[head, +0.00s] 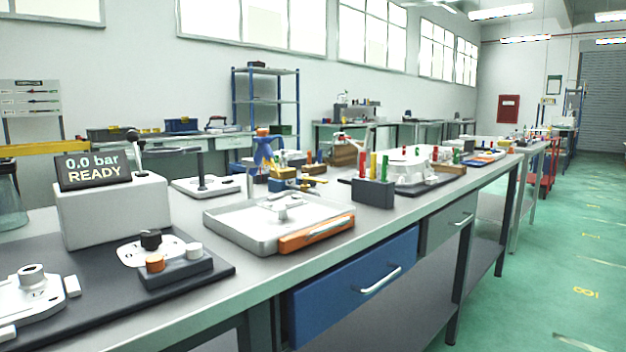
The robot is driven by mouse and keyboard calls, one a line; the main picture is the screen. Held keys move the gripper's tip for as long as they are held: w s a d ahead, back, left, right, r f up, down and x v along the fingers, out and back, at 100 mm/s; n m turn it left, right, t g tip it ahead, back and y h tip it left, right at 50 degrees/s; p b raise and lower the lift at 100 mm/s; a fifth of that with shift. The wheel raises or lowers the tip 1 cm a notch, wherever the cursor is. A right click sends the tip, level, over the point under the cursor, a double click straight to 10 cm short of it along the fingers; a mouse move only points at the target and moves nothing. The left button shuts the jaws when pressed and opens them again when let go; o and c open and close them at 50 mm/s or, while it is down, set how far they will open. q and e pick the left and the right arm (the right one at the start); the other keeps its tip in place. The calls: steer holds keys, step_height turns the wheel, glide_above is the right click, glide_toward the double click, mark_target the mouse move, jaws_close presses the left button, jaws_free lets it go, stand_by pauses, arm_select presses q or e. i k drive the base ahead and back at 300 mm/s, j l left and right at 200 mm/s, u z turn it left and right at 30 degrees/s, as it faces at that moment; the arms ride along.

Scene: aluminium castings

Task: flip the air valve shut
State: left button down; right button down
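A pale box (115,208) stands at the left of the workbench. A dark display (94,169) on top of it reads "0.0 bar READY". A lever with a dark round knob (133,136) sticks up from the box beside the display; it looks like the air valve's handle. It stands nearly upright, leaning slightly. Its lower end is small, and I cannot tell from it whether the valve is open or shut. Neither of my grippers shows in the head view.
A black mat (206,276) in front of the box holds a casting and a grey block with an orange and a white cap (178,266). A glass vessel (9,197) stands at the far left.

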mark_target(314, 180)
steer(key=u, duration=0.45)
steer(key=i+l+u, duration=0.1)
steer(key=l+u, duration=0.45)
steer(key=u, duration=0.25)
steer(key=l+u, duration=0.3)
steer(key=l, duration=1.4)
steer(key=u, duration=0.05)
